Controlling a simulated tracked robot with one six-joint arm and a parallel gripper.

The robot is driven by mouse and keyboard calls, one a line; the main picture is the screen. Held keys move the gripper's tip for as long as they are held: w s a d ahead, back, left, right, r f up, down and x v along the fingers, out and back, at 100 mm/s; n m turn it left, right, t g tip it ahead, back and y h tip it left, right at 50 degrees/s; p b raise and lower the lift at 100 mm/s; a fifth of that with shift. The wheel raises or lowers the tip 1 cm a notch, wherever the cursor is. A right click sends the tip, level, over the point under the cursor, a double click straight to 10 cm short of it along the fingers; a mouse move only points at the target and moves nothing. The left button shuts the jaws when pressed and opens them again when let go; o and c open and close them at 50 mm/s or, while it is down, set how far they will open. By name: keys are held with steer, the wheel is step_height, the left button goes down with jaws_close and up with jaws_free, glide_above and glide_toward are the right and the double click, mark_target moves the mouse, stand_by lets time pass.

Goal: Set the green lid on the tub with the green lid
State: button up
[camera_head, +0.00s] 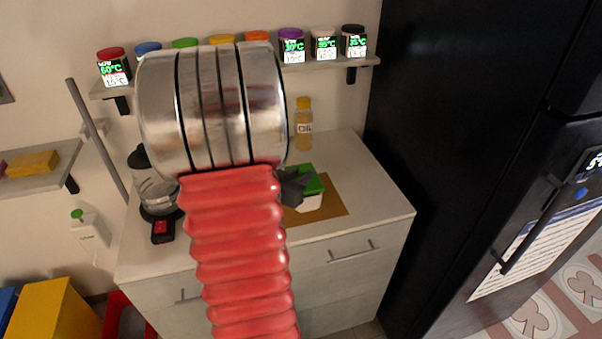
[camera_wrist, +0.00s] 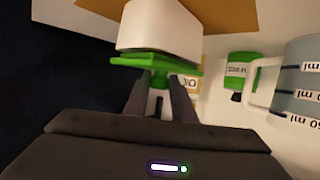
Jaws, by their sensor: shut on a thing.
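The white tub (camera_head: 312,203) stands on a brown board on the counter; it also shows upside down in the wrist view (camera_wrist: 160,25). The green lid (camera_head: 315,181) is at the tub's top, and in the wrist view (camera_wrist: 125,60) it lies across the tub's rim, roughly parallel to it. I cannot tell whether it is fully seated. My gripper (camera_wrist: 159,90) is shut on the lid's green knob, with one dark finger on each side. In the head view my gripper (camera_head: 293,187) is partly hidden behind my arm.
The brown board (camera_head: 335,209) lies on the pale counter (camera_head: 370,195). An oil bottle (camera_head: 304,128) stands behind. A glass jug (camera_head: 155,193) stands at left. A shelf (camera_head: 330,63) of spice dispensers is above, and a black fridge (camera_head: 440,130) borders the right.

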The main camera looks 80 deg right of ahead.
steer(key=shift+f, duration=0.55)
steer(key=o, duration=1.1)
steer(key=shift+c, duration=0.2)
steer(key=shift+r, duration=0.1)
steer(key=shift+r, duration=0.4)
steer(key=shift+w+a+r, duration=0.1)
steer(key=shift+a+r, duration=0.15)
steer(key=shift+a, duration=0.05)
steer(key=v, duration=0.6)
steer(key=shift+a, duration=0.35)
steer(key=shift+w+r, duration=0.1)
steer(key=shift+r, duration=0.05)
